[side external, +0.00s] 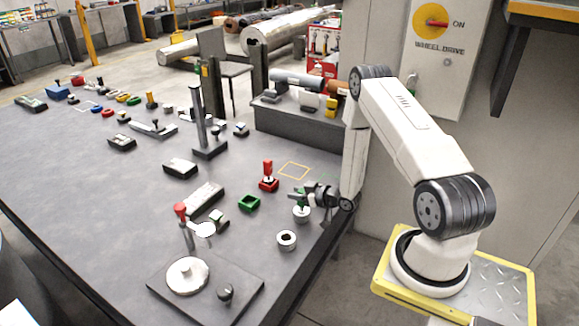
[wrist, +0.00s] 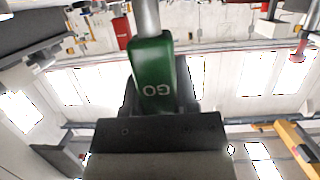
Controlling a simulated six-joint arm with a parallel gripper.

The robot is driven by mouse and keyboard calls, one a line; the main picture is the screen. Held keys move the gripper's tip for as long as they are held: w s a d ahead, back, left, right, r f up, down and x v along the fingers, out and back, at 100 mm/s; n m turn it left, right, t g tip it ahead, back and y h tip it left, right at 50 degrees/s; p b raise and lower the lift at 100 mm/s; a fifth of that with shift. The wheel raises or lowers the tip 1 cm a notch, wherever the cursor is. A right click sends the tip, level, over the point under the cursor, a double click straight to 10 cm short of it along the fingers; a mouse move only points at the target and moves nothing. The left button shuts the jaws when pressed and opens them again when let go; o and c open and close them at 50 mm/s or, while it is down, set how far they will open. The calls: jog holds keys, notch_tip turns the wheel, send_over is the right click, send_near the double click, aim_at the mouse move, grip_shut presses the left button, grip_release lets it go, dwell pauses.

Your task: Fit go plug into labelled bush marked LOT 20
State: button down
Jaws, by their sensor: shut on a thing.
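My gripper (side external: 312,192) reaches in from the right, shut on the go plug's green handle (side external: 301,197). In the wrist view the handle (wrist: 153,72) shows the letters GO upside down, with a grey metal shank (wrist: 147,18) running out of the top of the frame. A pale round piece (side external: 301,213) is directly below the handle; I cannot tell whether it is a bush or part of the plug. A pale ring-shaped bush (side external: 287,240) stands upright nearby with its hole facing up. No LOT 20 label is readable.
A red-handled plug (side external: 267,170) stands in a red block (side external: 269,185). An empty green block (side external: 249,203) is left of my gripper. A dark plate (side external: 245,290) with a round disc is at the front.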

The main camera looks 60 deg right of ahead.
jog(key=shift+f, duration=0.25)
jog(key=shift+c, duration=1.4)
grip_release()
jog(key=shift+s, duration=0.15)
jog(key=v, duration=0.7)
jog(key=shift+s+r, duration=0.2)
jog(key=shift+w, duration=0.1)
